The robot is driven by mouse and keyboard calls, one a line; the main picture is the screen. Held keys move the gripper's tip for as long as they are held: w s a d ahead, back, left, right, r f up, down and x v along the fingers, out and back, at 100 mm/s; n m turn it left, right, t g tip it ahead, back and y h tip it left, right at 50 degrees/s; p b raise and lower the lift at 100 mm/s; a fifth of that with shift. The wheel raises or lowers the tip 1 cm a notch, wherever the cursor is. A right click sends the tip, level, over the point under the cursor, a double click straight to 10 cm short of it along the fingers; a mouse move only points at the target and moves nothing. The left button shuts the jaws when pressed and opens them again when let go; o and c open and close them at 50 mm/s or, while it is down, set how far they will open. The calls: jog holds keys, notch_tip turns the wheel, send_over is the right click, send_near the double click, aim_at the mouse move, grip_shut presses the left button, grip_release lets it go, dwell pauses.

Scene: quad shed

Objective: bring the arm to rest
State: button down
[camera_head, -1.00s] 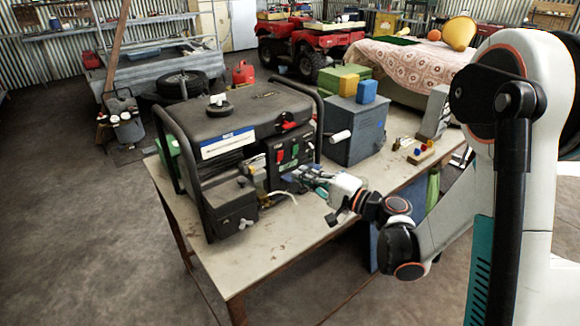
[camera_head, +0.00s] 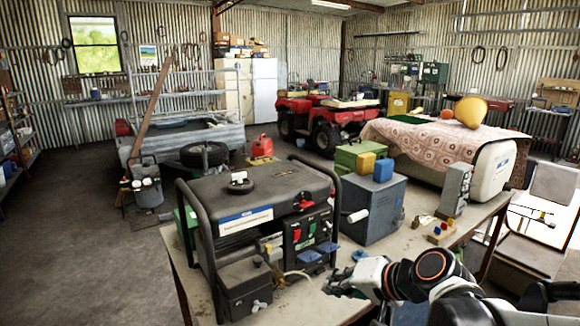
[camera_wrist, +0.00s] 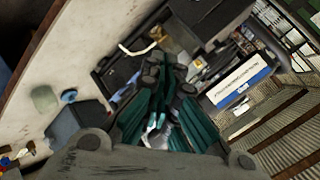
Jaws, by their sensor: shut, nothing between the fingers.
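My gripper (camera_head: 338,283) is in the head view at the lower middle, over the bench to the right of the black generator (camera_head: 262,215). Its fingers are shut with nothing between them. My arm comes in from the lower right and is folded low. In the wrist view my gripper's teal and dark fingers (camera_wrist: 166,110) are close together, with the generator (camera_wrist: 205,50) beyond them. The gap between the fingertips and the bench is hard to judge.
The bench (camera_head: 300,300) also holds a grey box (camera_head: 372,210) with a blue block and a yellow block on top, and a grey upright unit (camera_head: 455,190). A covered tank (camera_head: 430,145) and a red quad (camera_head: 325,120) stand behind. Floor at left is open.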

jog(key=s+d+n+h, duration=0.3)
jog(key=s+d+h, duration=0.4)
jog(key=s, duration=0.9)
jog(key=d, duration=0.3)
jog(key=shift+r+n+g, duration=0.3)
jog(key=shift+n+g, duration=0.1)
jog(key=shift+w+d, duration=0.1)
jog(key=shift+d, duration=0.05)
dwell(1.5)
